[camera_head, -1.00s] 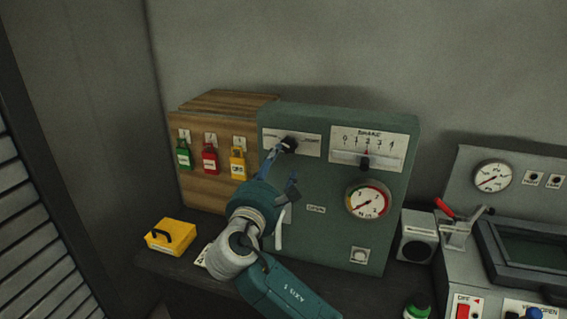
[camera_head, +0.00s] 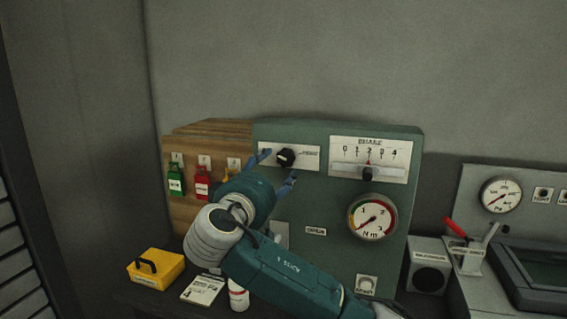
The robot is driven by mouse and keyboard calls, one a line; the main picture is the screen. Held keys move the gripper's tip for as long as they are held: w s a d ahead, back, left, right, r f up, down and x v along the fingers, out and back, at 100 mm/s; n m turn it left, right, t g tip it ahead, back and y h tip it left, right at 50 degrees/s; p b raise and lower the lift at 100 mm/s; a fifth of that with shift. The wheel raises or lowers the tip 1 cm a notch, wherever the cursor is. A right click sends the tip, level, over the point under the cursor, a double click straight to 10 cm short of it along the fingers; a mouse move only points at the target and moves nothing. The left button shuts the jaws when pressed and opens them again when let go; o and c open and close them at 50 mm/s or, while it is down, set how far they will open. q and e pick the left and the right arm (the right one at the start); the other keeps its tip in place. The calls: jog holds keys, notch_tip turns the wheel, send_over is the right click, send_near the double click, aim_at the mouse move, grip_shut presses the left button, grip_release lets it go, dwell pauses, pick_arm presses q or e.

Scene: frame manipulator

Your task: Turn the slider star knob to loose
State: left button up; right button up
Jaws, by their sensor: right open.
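A black knob (camera_head: 286,158) sits on a white label plate (camera_head: 309,159) at the upper left of the green panel (camera_head: 325,204). The small print on the plate is too blurred to read. My right gripper (camera_head: 279,167) is open and empty. One blue fingertip is left of the knob and the other is below it to the right. I cannot tell whether either touches it. A second black knob (camera_head: 367,174) sits on the slider under a scale marked 0 to 4 (camera_head: 370,147). My left gripper is not in view.
Padlocks, green (camera_head: 175,181) and red (camera_head: 202,187), hang on the wooden box (camera_head: 186,151) at left. A round gauge (camera_head: 372,218) is on the panel below the slider. A yellow case (camera_head: 155,268) and a red-banded white bottle (camera_head: 238,296) stand in front. A red-handled lever (camera_head: 456,228) is at right.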

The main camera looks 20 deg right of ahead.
aim_at(285, 159)
jog(key=p+x, duration=0.2)
jog(key=x, duration=0.5)
jog(key=shift+w+d+r+p, duration=0.1)
jog(key=shift+w+d+p, duration=0.15)
jog(key=shift+p, duration=0.1)
jog(key=shift+w+d, duration=0.25)
jog(key=shift+w, duration=0.15)
